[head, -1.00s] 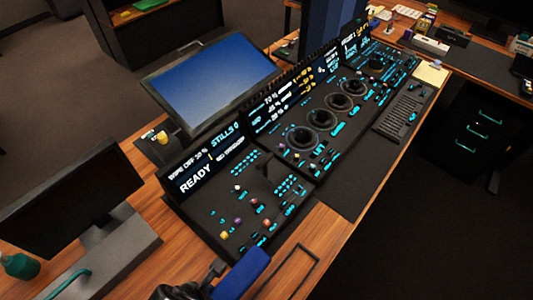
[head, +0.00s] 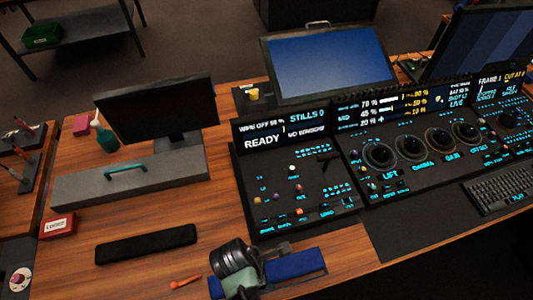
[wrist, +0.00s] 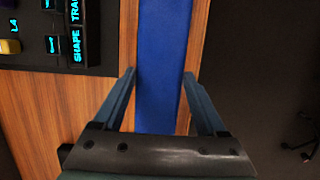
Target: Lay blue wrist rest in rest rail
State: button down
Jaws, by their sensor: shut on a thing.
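The blue wrist rest (head: 296,263) lies lengthwise along the desk's front edge, just below the console's left panel. It also shows in the wrist view (wrist: 164,65), running straight away between the fingers. My gripper (wrist: 160,75) is shut on its near part, one finger at each long side.
The console panel (head: 300,205) stands close behind the rest. A black pad (head: 147,244) and an orange tool (head: 186,282) lie to the left, with a red box (head: 57,226) farther left. Bare wood lies between them. The desk's front edge is close.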

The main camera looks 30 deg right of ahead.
jog(key=shift+f, duration=2.05)
